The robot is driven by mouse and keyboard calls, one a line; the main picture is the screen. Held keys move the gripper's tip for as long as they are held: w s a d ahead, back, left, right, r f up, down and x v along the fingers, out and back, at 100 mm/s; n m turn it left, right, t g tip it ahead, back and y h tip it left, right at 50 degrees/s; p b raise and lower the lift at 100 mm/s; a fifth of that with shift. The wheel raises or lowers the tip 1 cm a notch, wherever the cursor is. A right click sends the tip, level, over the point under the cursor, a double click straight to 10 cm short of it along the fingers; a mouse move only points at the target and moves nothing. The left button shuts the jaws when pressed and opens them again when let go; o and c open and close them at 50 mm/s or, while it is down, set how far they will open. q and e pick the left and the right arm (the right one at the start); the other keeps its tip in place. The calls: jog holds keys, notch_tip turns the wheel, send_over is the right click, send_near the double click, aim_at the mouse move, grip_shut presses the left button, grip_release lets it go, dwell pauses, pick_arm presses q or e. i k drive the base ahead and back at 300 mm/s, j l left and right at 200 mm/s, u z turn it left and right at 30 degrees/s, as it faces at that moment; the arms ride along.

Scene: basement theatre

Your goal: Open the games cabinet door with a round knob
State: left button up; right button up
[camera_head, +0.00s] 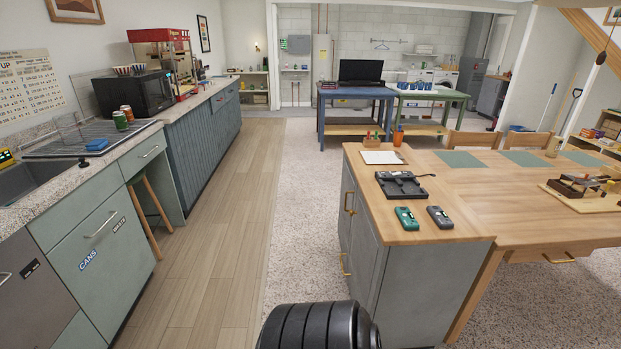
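I cannot make out a cabinet door with a round knob in this view. The nearest cabinet is a grey-green one (425,285) under a wooden top. Its left side, seen at a steep angle, carries brass pulls (349,204) that look like bars or loops rather than round knobs. Its doors look shut. On the left, a pale green cabinet front (105,262) has a bar handle and labels reading CANS and WASTE, and it is shut. A black ribbed part at the bottom edge looks like my own arm. Neither gripper shows.
A wooden floor strip (225,220) runs clear between the left counter and the grey-green cabinet. A wooden stool (150,215) stands at the left counter. A dining table (510,215) adjoins the cabinet on the right. A blue table (352,95) stands further back.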

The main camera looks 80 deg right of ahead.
aim_at(367, 256)
jog(key=i+z, duration=0.1)
jog(key=z, duration=3.05)
